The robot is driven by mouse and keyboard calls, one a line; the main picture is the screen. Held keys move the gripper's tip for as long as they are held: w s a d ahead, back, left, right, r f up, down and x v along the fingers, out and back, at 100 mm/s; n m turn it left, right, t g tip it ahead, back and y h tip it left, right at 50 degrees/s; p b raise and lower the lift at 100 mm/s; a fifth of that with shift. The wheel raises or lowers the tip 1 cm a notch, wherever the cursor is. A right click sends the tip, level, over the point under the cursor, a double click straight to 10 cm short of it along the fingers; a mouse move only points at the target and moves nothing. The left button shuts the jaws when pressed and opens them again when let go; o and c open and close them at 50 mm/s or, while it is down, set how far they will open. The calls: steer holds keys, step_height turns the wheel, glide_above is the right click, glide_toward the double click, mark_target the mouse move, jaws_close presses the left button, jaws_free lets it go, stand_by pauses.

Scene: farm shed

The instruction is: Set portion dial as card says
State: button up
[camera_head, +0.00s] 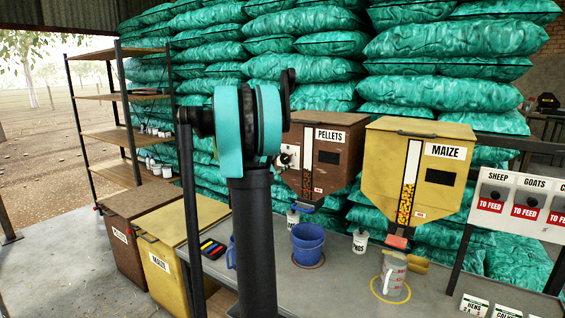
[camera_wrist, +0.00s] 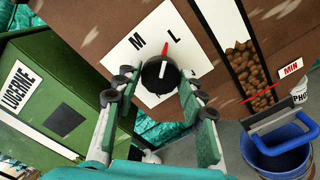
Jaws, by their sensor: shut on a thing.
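The portion dial (camera_wrist: 152,76) is a round black knob on a white plate (camera_wrist: 127,50) with the letters M and L. Its plate is on the brown PELLETS hopper (camera_head: 325,163). A red pointer tip and a white line on the knob aim up, between M and L and nearer L. My gripper (camera_wrist: 158,84) is shut on the knob, one finger on each side; the fingers hide the plate's lower part. In the head view my arm mostly hides dial and gripper. Small cards, one reading HENS (camera_head: 474,304), lie at the table's front right; their fine print is unreadable.
A blue bucket (camera_head: 307,238) stands below the PELLETS hopper. The yellow MAIZE hopper (camera_head: 420,165) is to its right, with a clear jug (camera_head: 394,274) below. A green LUCERNE hopper (camera_wrist: 40,95) is at left in the wrist view. SHEEP and GOATS signs (camera_head: 516,200) stand right.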

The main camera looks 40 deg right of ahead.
steer(key=shift+m, duration=0.8)
steer(key=o, duration=1.1)
steer(key=shift+c, duration=0.2)
steer(key=v, duration=1.2)
